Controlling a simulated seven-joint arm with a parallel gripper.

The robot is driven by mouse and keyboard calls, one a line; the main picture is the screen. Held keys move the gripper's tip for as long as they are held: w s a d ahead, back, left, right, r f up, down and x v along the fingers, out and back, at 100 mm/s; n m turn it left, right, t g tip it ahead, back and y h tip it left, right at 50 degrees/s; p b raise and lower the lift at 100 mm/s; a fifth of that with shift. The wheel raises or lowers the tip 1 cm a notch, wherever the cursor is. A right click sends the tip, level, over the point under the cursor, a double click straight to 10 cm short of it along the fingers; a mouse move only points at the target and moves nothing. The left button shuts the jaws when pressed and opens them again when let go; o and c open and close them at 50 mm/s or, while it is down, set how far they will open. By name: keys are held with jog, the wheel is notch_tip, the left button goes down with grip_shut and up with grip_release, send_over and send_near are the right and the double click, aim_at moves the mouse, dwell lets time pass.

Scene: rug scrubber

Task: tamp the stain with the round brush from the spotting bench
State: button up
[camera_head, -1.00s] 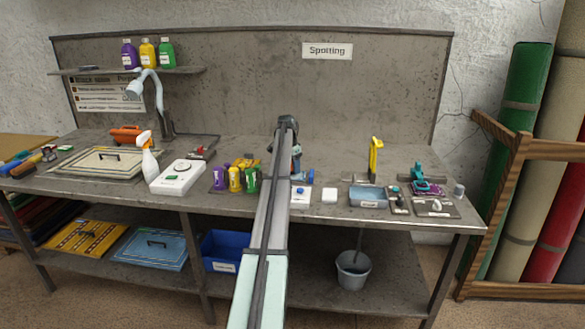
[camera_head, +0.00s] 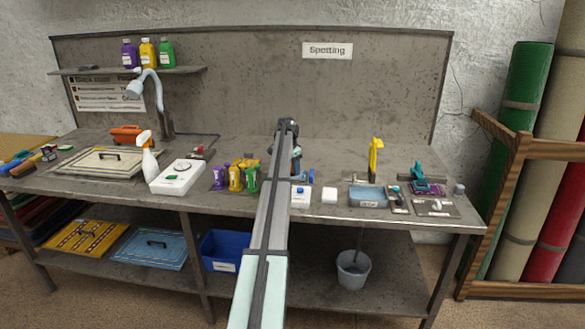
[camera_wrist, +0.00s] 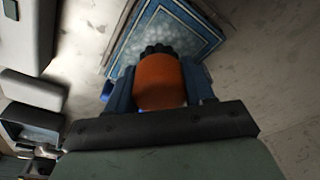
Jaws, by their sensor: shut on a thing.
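In the wrist view my gripper (camera_wrist: 160,90) is shut on a rounded orange-brown piece with dark tufts at its far end, which looks like the round brush (camera_wrist: 158,84). It is over a small rug (camera_wrist: 202,36) with a blue border and a mottled pale grey middle. The tufts overlap the rug's middle in the picture; I cannot tell whether they touch it. No separate stain mark is clear, and the brush may cover it. In the head view my gripper (camera_head: 296,158) is mostly hidden behind my arm over the spotting bench (camera_head: 330,225).
Right of my arm are a white block (camera_head: 329,195), a blue tray (camera_head: 368,196), a yellow-handled tool (camera_head: 376,158) and a teal tool (camera_head: 424,181). On the left stand small coloured bottles (camera_head: 235,178), a white device (camera_head: 177,177) and a spray bottle (camera_head: 148,162).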

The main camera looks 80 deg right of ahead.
jog(key=shift+f, duration=0.1)
dwell(0.3)
jog(key=shift+r, duration=0.6)
jog(key=shift+f, duration=0.45)
dwell(1.2)
jog(key=shift+r, duration=3.4)
